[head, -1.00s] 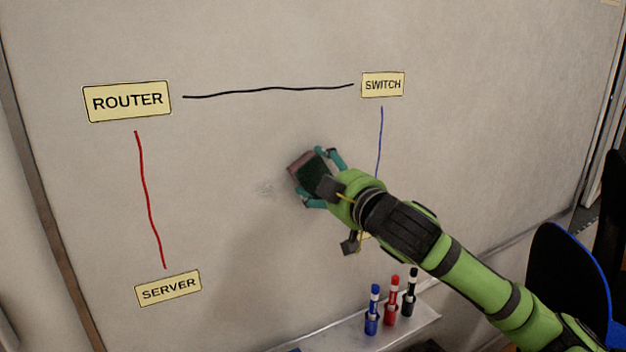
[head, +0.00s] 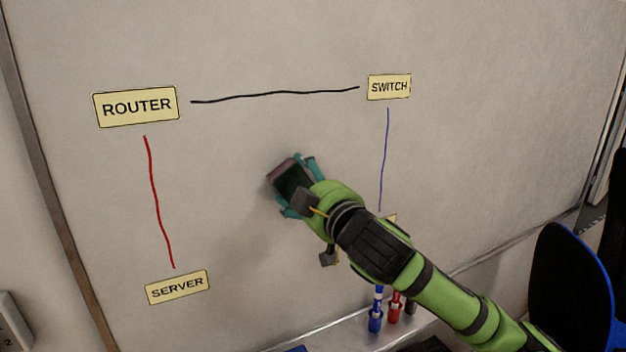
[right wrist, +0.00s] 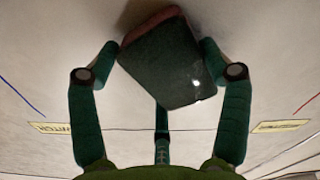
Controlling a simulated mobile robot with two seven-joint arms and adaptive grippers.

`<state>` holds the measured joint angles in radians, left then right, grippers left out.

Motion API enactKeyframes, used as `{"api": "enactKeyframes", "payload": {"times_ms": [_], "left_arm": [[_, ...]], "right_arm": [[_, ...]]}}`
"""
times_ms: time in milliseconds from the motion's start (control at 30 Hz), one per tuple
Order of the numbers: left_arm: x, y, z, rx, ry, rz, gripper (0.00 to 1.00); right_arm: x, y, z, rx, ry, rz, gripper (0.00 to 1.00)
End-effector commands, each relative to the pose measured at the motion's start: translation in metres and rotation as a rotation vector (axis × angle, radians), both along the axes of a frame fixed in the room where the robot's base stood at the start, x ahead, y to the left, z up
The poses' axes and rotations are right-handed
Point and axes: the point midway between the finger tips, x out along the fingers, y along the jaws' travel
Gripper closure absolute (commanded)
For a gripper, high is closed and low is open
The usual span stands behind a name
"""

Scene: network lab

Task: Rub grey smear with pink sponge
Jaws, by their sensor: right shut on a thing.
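The pink sponge (head: 282,172) has a dark green back and is at the middle of the whiteboard (head: 250,130). My right gripper (head: 297,185) is shut on it, and the sponge's pink side faces the board. In the right wrist view the sponge (right wrist: 165,62) sits tilted between the two fingers of the right gripper (right wrist: 162,72). The sponge looks to be at or very close to the board; I cannot tell if it touches. The grey smear does not show now; the sponge and gripper cover the area where it was. My left gripper is not in view.
Labels ROUTER (head: 136,106), SWITCH (head: 389,87) and SERVER (head: 177,287) are on the board, joined by black, red and blue lines. A ledge below holds a blue marker (head: 375,318) and a red marker (head: 394,308). A blue-edged chair (head: 570,290) stands at right.

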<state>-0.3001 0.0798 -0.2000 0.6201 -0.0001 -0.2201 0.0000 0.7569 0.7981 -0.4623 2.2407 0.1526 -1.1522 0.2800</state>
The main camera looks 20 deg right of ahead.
Motion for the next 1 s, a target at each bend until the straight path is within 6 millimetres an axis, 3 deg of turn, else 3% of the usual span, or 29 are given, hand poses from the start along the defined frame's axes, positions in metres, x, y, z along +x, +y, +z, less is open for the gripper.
{"api": "enactKeyframes", "payload": {"times_ms": [800, 1000], "left_arm": [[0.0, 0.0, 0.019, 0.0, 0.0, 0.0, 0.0], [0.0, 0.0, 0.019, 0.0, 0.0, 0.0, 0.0]], "right_arm": [[-0.002, 0.057, 0.001, 0.003, 0.0, 0.004, 0.33], [-0.003, 0.061, 0.0, 0.001, 0.0, 0.001, 0.33]]}}
